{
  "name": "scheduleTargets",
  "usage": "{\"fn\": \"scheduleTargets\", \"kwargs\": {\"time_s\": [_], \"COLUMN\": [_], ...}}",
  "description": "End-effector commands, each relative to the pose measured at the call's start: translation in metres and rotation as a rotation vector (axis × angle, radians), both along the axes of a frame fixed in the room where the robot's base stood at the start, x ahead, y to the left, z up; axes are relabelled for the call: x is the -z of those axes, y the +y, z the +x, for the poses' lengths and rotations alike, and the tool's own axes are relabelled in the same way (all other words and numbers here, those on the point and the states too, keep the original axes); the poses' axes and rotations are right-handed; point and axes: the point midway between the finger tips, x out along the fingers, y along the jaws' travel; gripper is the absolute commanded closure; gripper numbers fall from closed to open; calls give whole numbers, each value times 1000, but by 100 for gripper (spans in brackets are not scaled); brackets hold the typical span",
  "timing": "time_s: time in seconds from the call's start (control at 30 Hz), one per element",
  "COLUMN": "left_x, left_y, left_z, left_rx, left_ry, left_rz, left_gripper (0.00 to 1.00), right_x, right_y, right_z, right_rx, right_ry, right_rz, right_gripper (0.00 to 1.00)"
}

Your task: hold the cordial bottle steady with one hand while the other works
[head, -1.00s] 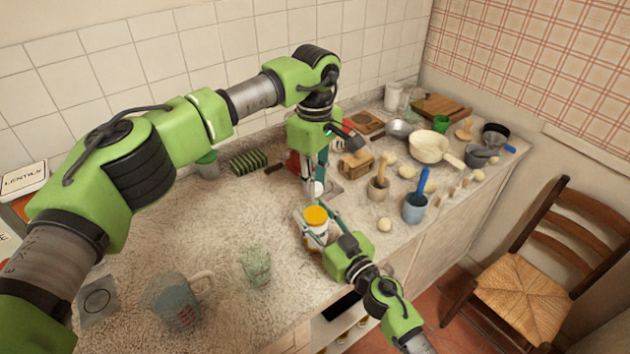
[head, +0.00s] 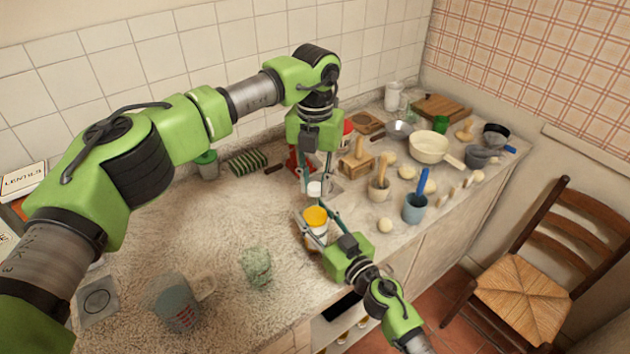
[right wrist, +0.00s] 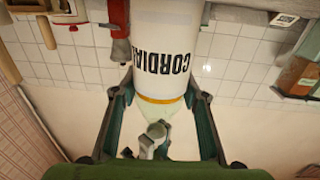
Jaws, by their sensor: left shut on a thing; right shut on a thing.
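The cordial bottle (head: 317,232) is a pale bottle with an orange-yellow top, near the counter's front edge. My right gripper (head: 318,228) has its fingers around it. In the right wrist view the white bottle (right wrist: 163,45) shows the word CORDIAL upside down and a yellow band, between the two fingers (right wrist: 160,98). My left gripper (head: 315,186) points down just behind and above the bottle, shut on a small white piece (head: 315,188) that looks like a cap. Whether this piece touches the bottle is unclear.
A green striped thing (head: 249,162) lies near the wall. The counter's middle left is clear.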

Motion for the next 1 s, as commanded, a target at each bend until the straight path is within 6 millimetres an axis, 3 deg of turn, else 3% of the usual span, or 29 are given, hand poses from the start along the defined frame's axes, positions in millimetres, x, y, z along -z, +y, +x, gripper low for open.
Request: {"fn": "scheduleTargets", "kwargs": {"time_s": [0.7,1.0], "left_x": [-1,-1], "left_y": [0,0], "left_z": [1,1], "left_rx": [-1365,-1737], "left_ry": [-2,-2], "left_rz": [-1,-1], "left_gripper": [100,100], "right_x": [2,2], "right_y": [-1,-1], "right_z": [0,0], "right_rx": [1,1], "right_ry": [3,3], "right_rz": [-2,-2], "right_gripper": [100,100]}}
